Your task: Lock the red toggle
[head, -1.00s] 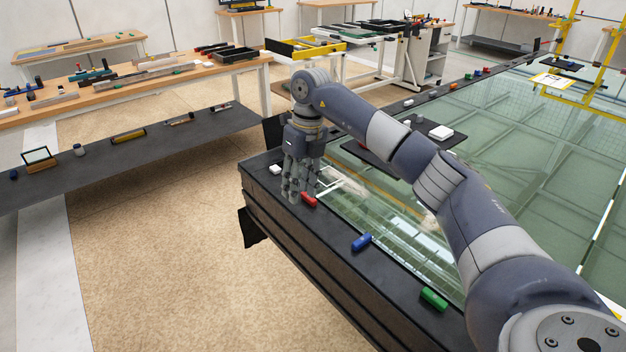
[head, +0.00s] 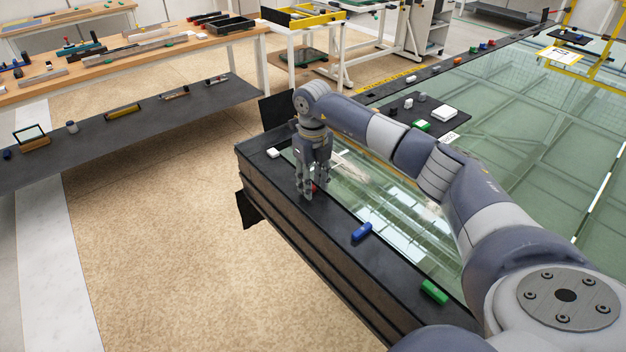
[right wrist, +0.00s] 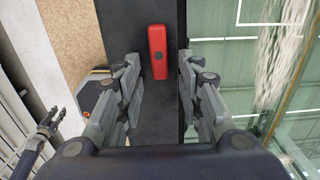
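The red toggle (right wrist: 157,45) is an upright-looking red bar with a small dark square, lying on the dark frame edge in the right wrist view. It shows between the tips of my right gripper (right wrist: 158,60), with a gap on each side. The fingers are open and hold nothing. In the head view, my right gripper (head: 309,192) points down over the frame's near-left corner and hides most of the red toggle (head: 314,188).
A blue toggle (head: 361,232) and a green toggle (head: 434,291) lie along the same frame edge, nearer me. A white block (head: 273,153) sits by the corner. The glass (head: 400,233) spans the right side. Open floor (head: 170,240) lies left.

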